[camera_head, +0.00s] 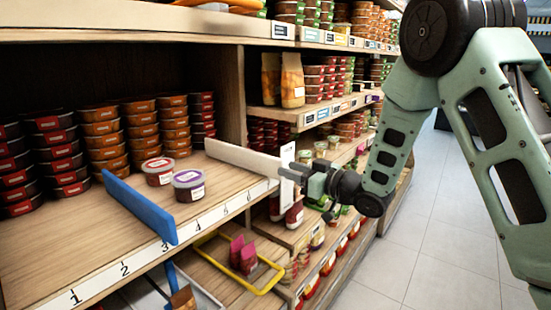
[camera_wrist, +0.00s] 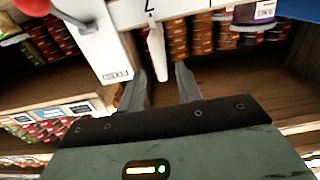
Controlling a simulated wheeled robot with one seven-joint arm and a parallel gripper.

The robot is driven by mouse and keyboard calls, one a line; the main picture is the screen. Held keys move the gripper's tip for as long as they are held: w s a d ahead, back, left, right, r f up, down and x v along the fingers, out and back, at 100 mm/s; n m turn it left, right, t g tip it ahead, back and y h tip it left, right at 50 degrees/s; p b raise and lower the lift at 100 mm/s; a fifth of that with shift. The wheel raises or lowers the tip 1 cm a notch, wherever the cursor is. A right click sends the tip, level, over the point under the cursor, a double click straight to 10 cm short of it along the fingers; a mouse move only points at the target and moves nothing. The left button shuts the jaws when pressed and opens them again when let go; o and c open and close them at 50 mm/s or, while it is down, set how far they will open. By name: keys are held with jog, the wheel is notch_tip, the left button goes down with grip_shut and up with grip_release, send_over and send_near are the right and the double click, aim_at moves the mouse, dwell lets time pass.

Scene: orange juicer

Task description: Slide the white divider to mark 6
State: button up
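The white divider (camera_head: 240,157) stands upright on the wooden shelf, right of mark 6 (camera_head: 247,198) on the white number strip. In the wrist view, the narrow front end of the white divider (camera_wrist: 157,48) lies between my two fingertips, by a digit that looks like 7 (camera_wrist: 150,14). My gripper (camera_wrist: 162,68) is open, with a gap seen between its fingers; whether either touches the divider I cannot tell. In the head view my gripper (camera_head: 305,178) is at the shelf's front right corner, partly hidden by a white panel.
The white panel (camera_head: 287,172), labelled FIXED in the wrist view (camera_wrist: 95,40), stands close beside my gripper. A blue divider (camera_head: 140,208) stands near mark 3. Two tubs, red-labelled (camera_head: 158,172) and purple-labelled (camera_head: 188,186), stand between the dividers.

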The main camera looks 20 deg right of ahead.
aim_at(275, 179)
jog(key=p+x, duration=0.1)
jog(key=x, duration=0.4)
jog(key=shift+w+a+p, duration=0.25)
jog(key=shift+w+p, duration=0.05)
jog(key=shift+p, duration=0.05)
